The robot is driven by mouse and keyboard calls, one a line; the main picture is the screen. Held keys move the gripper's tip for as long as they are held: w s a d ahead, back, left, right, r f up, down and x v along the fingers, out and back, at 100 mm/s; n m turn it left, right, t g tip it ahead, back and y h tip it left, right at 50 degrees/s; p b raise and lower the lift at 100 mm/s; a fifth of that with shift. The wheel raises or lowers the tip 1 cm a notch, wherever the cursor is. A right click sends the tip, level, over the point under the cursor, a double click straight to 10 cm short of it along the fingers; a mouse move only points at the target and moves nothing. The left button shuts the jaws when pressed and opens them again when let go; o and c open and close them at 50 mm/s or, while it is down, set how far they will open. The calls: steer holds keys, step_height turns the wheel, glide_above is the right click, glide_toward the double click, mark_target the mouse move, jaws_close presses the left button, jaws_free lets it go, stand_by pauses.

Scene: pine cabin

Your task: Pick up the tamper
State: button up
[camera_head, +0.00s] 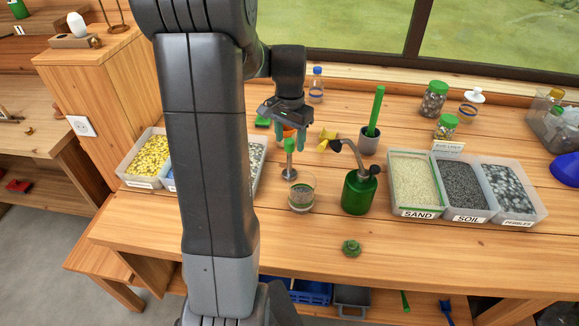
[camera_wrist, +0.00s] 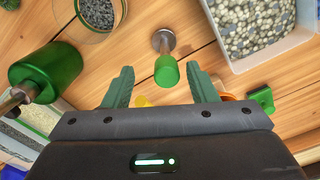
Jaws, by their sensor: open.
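The tamper (camera_head: 289,158) stands upright on the wooden table, with a green handle and a round metal foot. In the wrist view the tamper (camera_wrist: 166,70) shows its green handle end between and just beyond my fingertips, with its metal foot farther out. My gripper (camera_head: 291,137) is open and empty above the tamper, pointing down; in the wrist view its two green fingers (camera_wrist: 161,88) lie either side of the handle. I see no contact between fingers and handle.
A glass jar (camera_head: 301,193) with dark grit and a green sprayer bottle (camera_head: 359,191) stand close by. A pebble tray (camera_wrist: 262,60) is on the other side. Trays of sand, soil and pebbles (camera_head: 464,217) stand to the right. The table's front is mostly clear.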

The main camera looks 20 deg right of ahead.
mark_target(290, 149)
steer(key=shift+w+d+f+p, duration=0.1)
steer(key=shift+w+f+p, duration=0.1)
steer(key=shift+f, duration=0.7)
steer(key=shift+w+f+p, duration=0.1)
steer(key=shift+w+f, duration=0.05)
steer(key=shift+f, duration=0.75)
steer(key=shift+w+d+f+p, duration=0.1)
steer(key=shift+w+f+p, duration=0.1)
steer(key=shift+f, duration=0.7)
steer(key=c, duration=1.1)
